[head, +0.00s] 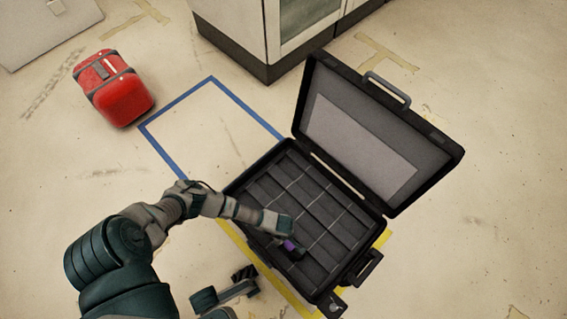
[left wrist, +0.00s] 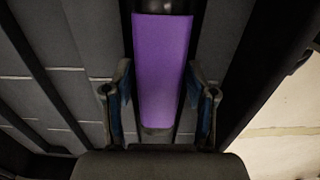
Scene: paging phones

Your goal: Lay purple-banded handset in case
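Dark dividers part the case into long slots, which look otherwise empty. Yellow tape (head: 237,240) marks the floor at the case. A blue tape outline (head: 176,104) encloses bare floor behind. A red case (head: 122,95) stands back left, and a cabinet (head: 262,40) at the back.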

